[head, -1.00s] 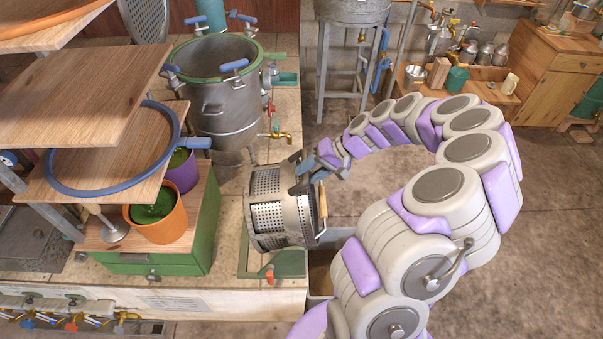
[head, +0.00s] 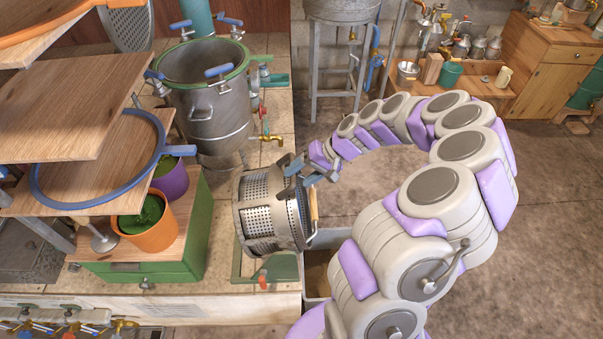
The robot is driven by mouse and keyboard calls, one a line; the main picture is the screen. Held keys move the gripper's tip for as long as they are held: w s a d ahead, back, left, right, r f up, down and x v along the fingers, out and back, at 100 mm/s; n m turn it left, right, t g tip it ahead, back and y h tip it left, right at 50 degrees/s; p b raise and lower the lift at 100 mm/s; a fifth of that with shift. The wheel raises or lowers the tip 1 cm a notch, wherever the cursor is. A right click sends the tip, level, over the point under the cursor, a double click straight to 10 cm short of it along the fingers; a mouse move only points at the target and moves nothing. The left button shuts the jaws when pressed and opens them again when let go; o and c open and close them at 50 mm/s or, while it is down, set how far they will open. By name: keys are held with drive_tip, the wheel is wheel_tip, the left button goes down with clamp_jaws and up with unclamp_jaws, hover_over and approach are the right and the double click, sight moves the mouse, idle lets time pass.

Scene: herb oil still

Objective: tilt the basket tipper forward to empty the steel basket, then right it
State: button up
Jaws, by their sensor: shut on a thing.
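The steel basket (head: 262,212), a perforated drum, lies tipped on its side at the counter's right edge, its mouth end toward the right. The basket tipper (head: 298,225) is the grey metal frame around that end, with a wooden handle bar (head: 314,205) on its right. My gripper (head: 298,172) is at the tipper's upper edge, shut on part of it; the exact grip spot is small and partly hidden. The inside of the basket faces away, so I cannot see its contents.
A grey bin (head: 316,276) stands on the floor below the basket, partly hidden by my arm. A large steel pot (head: 205,105) stands behind. An orange pot (head: 150,225) and a purple pot (head: 172,180) of green matter sit on a green cabinet (head: 150,272) at left.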

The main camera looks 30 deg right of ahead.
drive_tip(key=shift+d, duration=0.2)
drive_tip(key=p+v, duration=0.3)
drive_tip(key=v, duration=1.4)
drive_tip(key=shift+a+r, duration=0.1)
drive_tip(key=shift+a, duration=0.1)
drive_tip(key=shift+d, duration=0.15)
drive_tip(key=shift+c, duration=0.2)
